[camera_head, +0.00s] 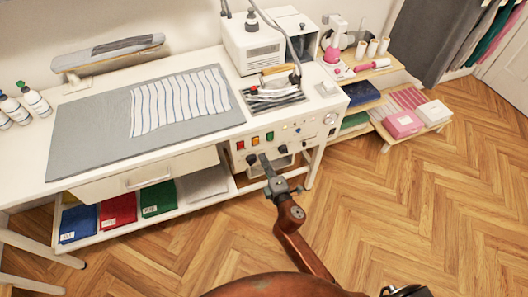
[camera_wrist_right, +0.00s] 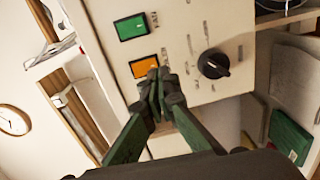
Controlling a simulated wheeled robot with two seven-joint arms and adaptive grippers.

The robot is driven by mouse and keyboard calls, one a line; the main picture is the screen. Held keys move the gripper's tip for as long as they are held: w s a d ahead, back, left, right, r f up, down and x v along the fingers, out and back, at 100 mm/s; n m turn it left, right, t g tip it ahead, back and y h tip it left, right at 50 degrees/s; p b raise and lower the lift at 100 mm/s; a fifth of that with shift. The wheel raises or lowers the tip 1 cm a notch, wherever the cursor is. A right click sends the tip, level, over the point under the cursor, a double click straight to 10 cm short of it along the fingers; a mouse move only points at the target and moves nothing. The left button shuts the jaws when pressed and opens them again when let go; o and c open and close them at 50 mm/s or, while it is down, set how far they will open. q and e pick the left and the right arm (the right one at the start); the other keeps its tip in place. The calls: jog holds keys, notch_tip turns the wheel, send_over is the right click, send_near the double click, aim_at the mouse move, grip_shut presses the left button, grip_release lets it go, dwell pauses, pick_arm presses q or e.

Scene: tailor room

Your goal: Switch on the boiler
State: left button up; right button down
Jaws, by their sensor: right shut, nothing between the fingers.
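The white control panel (camera_head: 300,134) is on the front of the ironing table, at its right end. It carries a red switch (camera_head: 240,145), an orange switch (camera_head: 255,140) and a green switch (camera_head: 270,136) in a row, with black knobs below. My right gripper (camera_head: 265,158) is shut and empty in front of the panel, below the switches. In the right wrist view, its fingertips (camera_wrist_right: 158,82) overlap the lower edge of the orange switch (camera_wrist_right: 143,66). The green switch (camera_wrist_right: 131,26) and a black knob (camera_wrist_right: 213,64) are beside it. I cannot tell whether the tips touch the panel. My left gripper is out of view.
A white boiler unit (camera_head: 255,48) and an iron (camera_head: 276,82) stand on the table above the panel. Striped cloth (camera_head: 180,103) lies on a grey mat (camera_head: 85,140). Folded fabrics lie on the lower shelf. The wooden floor (camera_head: 420,190) to the right is clear.

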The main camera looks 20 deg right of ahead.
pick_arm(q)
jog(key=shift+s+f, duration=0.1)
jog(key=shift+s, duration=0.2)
pick_arm(e)
jog(key=s+f, duration=0.1)
jog(key=s, duration=0.7)
jog(key=shift+s+d, duration=0.15)
jog(key=shift+s, duration=0.15)
jog(key=shift+f, duration=0.1)
